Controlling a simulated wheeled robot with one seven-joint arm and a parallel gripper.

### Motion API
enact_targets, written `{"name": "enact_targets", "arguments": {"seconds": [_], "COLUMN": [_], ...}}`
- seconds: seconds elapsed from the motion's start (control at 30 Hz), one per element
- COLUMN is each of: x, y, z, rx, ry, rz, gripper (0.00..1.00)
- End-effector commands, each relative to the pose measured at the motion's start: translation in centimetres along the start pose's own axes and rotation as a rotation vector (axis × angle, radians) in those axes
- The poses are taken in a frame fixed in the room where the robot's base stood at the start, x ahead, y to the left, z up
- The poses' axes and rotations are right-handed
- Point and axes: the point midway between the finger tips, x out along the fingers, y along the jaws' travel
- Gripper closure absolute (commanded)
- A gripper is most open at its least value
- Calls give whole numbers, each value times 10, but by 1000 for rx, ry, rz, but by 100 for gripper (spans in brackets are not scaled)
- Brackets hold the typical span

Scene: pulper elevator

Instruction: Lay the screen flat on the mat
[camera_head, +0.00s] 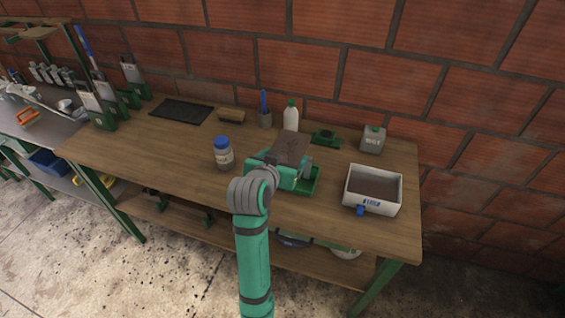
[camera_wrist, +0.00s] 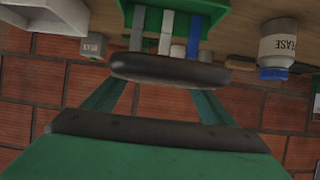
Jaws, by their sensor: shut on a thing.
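A dark brown plate (camera_head: 293,146), which looks like the screen, shows at the far side of my gripper (camera_head: 287,165) in the head view. My gripper is shut on it, above and against the view of a green tray (camera_head: 313,185). I cannot tell whether the plate is clear of the tray. The wrist view shows the green tray (camera_wrist: 207,36) with grey, white and blue strips, behind a dark rounded bar. The grip itself is not clear there. The black mat (camera_head: 182,110) lies flat and bare at the back left of the table.
A blue-capped jar (camera_head: 223,153) stands left of my gripper. A brush-like block (camera_head: 231,115), a pen cup (camera_head: 265,119) and a white bottle (camera_head: 291,115) stand at the back. A white bin (camera_head: 373,189) is at right. The left front tabletop is free.

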Motion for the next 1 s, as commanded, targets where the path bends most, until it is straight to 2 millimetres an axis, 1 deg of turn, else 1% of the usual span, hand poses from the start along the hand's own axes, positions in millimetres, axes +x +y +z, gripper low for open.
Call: {"name": "enact_targets", "arguments": {"seconds": [0.1, 0.23, 0.33, 0.6, 0.97, 1.0], "x": [5, 13, 17, 18, 21, 21], "y": [-3, -4, -4, -5, -6, -6], "z": [7, 25, 33, 34, 42, 42], "rx": [0, -3, -1, 0, -3, -3], "ry": [0, -2, 0, 2, 1, 0], "rz": [0, -1, -2, -2, -5, -5], "gripper": [56, 56, 56, 56, 56, 12]}}
